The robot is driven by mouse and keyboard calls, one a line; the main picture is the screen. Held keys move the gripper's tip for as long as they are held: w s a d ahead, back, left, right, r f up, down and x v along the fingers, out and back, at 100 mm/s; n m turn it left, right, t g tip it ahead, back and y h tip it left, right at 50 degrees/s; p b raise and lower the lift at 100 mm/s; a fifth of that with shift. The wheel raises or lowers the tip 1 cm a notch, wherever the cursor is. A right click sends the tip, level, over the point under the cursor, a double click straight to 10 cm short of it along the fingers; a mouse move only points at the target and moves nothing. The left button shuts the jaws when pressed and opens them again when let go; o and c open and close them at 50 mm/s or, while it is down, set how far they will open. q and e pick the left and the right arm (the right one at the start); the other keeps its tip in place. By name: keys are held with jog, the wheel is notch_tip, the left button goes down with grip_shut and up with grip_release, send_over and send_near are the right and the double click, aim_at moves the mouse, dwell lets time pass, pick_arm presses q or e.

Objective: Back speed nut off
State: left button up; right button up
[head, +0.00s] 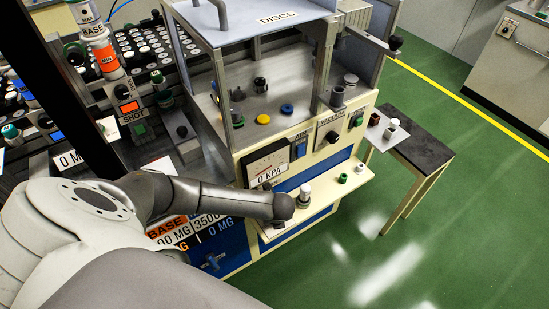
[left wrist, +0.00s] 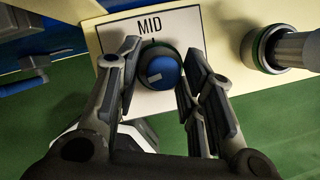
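In the left wrist view a round dark part with a blue top (left wrist: 158,68) sits below a "MID" label (left wrist: 150,27) on the cream ledge (left wrist: 222,35). It may be the nut; no other marking identifies it. My left gripper (left wrist: 162,75) has one finger on each side of this part, close to its edges. I cannot tell whether the fingers press on it. In the head view my left wrist (head: 280,207) hangs over the ledge's near end and hides the fingers and the part. My right gripper is in neither view.
A pale post in a green-ringed base (left wrist: 268,48) stands right of the fingers; a pale post also shows on the ledge in the head view (head: 305,192). The gauge (head: 268,165) is behind my wrist. A dark-topped side table (head: 425,150) stands right; open green floor lies beyond.

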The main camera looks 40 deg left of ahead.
pick_arm(q)
jog(key=c, duration=0.4)
